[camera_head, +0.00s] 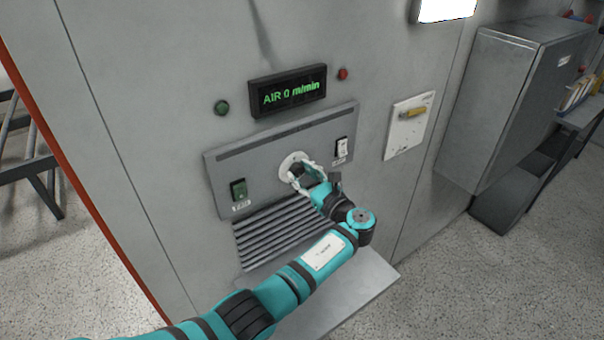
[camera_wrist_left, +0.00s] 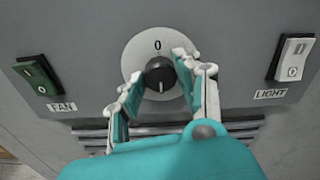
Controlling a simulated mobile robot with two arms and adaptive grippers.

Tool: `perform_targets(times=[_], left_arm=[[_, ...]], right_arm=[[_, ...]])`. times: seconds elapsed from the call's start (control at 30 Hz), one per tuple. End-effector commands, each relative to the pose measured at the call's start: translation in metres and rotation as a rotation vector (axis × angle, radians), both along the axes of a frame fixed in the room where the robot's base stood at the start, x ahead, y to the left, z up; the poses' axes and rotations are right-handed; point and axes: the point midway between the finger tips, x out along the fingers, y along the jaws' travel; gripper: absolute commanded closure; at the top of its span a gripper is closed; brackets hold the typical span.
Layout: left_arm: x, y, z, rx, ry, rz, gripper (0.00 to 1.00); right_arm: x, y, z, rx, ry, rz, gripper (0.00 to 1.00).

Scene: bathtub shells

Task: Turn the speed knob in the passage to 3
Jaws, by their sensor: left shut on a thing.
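The speed knob (camera_wrist_left: 159,72) is black and round, on a pale round dial (camera_wrist_left: 133,62) in the grey control panel. A "0" shows on the dial above it, and a white line shows on the knob's lower face. No other numbers are readable on the dial. My left gripper (camera_wrist_left: 158,76) is shut on the knob, one finger on each side. In the head view, the left gripper (camera_head: 303,173) hides part of the dial (camera_head: 287,167). The display (camera_head: 288,91) above reads "AIR 0 m/min". My right gripper is not in view.
A green FAN switch (camera_wrist_left: 37,75) is left of the knob, and a white LIGHT switch (camera_wrist_left: 291,57) is to the right. Vent slats (camera_head: 283,237) and a grey shelf (camera_head: 370,285) lie below. A grey cabinet (camera_head: 500,95) stands at the right.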

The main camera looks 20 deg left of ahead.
Motion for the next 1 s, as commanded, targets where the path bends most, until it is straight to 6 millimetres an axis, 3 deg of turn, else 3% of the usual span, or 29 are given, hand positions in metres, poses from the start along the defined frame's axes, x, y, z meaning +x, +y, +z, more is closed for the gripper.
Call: perform_targets(times=[0.2,0.23,0.4,0.73,1.0], left_arm=[[0.0,0.0,0.0,0.001,0.0,0.0,0.98],[0.0,0.0,0.0,0.002,0.001,0.0,0.62],[0.0,0.0,0.0,0.001,0.001,0.0,0.43],[-0.004,-0.005,-0.001,0.0,0.001,0.0,0.43],[-0.03,-0.04,-0.001,-0.002,0.002,-0.002,0.43]], right_arm=[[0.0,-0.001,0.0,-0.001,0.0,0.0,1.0],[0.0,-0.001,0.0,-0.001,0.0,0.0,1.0],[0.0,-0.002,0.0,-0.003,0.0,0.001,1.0],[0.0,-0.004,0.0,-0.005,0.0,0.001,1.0],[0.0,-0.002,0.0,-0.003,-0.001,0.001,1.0]])
